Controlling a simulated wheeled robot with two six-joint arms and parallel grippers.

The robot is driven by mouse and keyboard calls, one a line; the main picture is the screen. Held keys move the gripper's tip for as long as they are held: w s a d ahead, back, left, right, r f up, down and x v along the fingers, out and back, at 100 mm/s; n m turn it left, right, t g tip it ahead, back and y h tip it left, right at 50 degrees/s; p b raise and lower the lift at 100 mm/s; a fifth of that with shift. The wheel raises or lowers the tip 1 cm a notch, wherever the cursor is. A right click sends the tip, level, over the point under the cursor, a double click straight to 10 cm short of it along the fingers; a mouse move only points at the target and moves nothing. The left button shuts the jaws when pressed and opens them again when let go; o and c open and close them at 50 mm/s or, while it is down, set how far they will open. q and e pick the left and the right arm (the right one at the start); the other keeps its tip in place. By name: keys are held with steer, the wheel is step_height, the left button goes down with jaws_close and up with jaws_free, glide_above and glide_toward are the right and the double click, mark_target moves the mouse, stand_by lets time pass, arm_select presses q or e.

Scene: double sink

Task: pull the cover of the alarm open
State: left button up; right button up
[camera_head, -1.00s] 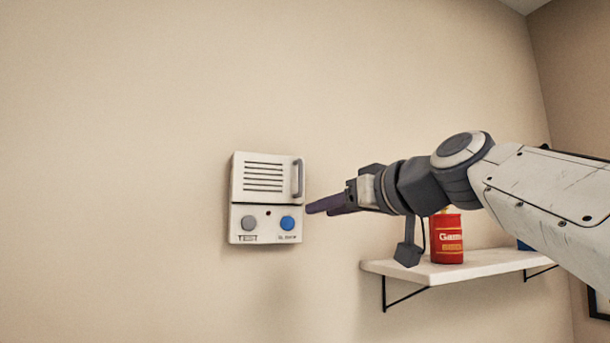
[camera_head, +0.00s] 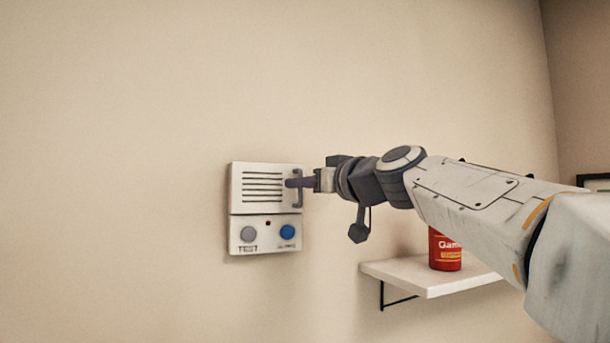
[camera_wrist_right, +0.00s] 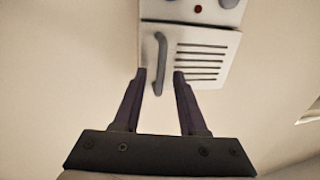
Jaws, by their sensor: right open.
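The alarm is a white box on the wall, with a slotted cover (camera_head: 262,187) above and a lower panel (camera_head: 264,249) with a grey button and a blue button. The cover lies flat against the box, shut. Its grey handle (camera_head: 298,190) is on the right edge; in the right wrist view the handle (camera_wrist_right: 160,62) shows between the fingertip lines. My right gripper (camera_head: 291,183) is at the handle, fingers open. In the right wrist view, the open fingers (camera_wrist_right: 161,74) lie on either side of the handle's end; contact cannot be told. My left gripper is not in view.
A white shelf (camera_head: 425,278) on black brackets is on the wall to the lower right, below my right arm. A red can (camera_head: 444,251) stands on it. The wall left of and above the alarm is clear.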

jaws_close()
stand_by(1.5)
